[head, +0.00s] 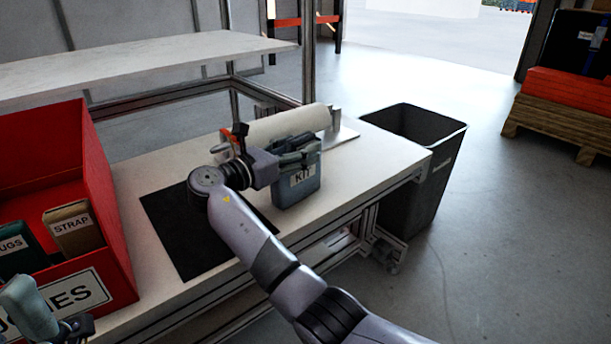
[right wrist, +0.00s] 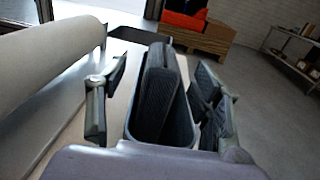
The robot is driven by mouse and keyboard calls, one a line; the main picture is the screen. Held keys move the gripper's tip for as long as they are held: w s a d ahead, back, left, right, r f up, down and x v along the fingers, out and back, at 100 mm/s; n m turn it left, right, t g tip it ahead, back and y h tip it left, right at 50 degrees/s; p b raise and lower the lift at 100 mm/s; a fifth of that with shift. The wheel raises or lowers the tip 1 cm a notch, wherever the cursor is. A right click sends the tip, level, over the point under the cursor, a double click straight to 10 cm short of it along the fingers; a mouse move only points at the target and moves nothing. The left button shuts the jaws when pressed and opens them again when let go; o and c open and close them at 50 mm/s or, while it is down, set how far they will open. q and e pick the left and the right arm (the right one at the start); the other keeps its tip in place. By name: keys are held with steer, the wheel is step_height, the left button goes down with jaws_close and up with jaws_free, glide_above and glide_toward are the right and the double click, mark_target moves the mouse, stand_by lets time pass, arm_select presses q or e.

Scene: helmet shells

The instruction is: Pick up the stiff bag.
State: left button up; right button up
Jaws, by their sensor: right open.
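The stiff bag (head: 299,187) is grey-blue with a partly hidden white label on its front. It stands upright on the white workbench, with its upper part partly hidden by my right gripper (head: 297,150). The right wrist view shows the bag's dark top (right wrist: 160,105) between the two spread fingers of my right gripper (right wrist: 160,98), with visible gaps on both sides. My right gripper is open and not closed on the bag. My left gripper (head: 38,312) shows only in part at the lower left, in front of the red bin; its opening is unclear.
A white roll (head: 285,124) lies behind the bag. A black mat (head: 170,230) lies to its left. A red bin (head: 117,225) at the left holds labelled boxes, one reading STRAP (head: 72,228). A dark waste bin (head: 425,160) stands off the bench's right end.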

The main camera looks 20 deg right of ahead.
steer(key=shift+a+r, duration=0.1)
steer(key=shift+a, duration=0.05)
jaws_close()
stand_by(0.6)
